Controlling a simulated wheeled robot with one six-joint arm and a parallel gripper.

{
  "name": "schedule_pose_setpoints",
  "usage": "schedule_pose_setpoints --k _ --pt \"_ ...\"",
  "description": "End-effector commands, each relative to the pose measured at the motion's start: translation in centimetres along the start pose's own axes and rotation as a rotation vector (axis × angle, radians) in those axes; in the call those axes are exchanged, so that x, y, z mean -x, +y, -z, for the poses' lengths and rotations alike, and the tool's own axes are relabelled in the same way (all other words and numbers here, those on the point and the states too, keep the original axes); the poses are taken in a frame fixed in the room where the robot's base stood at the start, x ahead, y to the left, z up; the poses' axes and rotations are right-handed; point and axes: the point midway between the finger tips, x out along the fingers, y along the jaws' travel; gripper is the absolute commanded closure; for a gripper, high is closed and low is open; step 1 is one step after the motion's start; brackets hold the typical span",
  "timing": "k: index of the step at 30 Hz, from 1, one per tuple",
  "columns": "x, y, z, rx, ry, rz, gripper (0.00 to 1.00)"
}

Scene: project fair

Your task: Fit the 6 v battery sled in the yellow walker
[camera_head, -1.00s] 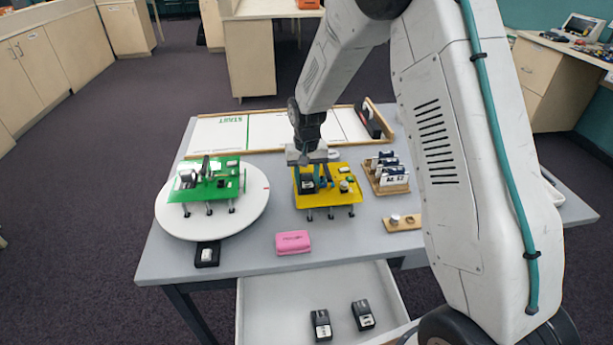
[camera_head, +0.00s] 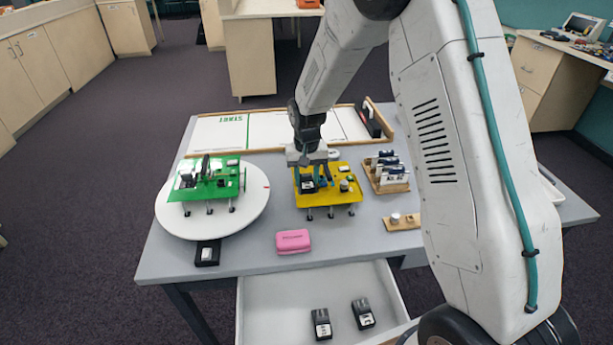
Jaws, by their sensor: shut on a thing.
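The yellow walker (camera_head: 341,196) stands on short dark legs in the middle of the grey table. My gripper (camera_head: 322,183) points straight down over the left-middle part of its deck, with teal fingers shut. It is shut on a small dark piece, probably the battery sled, mostly hidden between the fingers. I cannot tell whether that piece touches the deck or is seated. A black block (camera_head: 307,185) shows on the deck just left of the fingers. A wooden rack (camera_head: 376,187) right of the walker holds several blue-and-white battery pieces.
A green walker (camera_head: 222,188) stands on a white round turntable (camera_head: 254,210) at left. A pink box (camera_head: 293,241), a black box (camera_head: 207,253) and a small wooden board (camera_head: 401,224) lie near the front. An open drawer (camera_head: 270,305) holds two black units. A framed white board (camera_head: 220,134) lies behind.

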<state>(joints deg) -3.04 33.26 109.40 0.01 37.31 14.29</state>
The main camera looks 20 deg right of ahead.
Motion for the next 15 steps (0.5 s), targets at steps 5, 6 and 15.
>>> schedule_pose_setpoints --k 5,6,15 --pt "-0.05 0.00 -0.02 0.000 -0.001 0.000 0.82" --pt "-0.08 0.01 -0.03 0.000 -0.001 0.000 0.82" --pt "-0.16 0.04 -0.06 0.000 -0.002 -0.001 0.37"
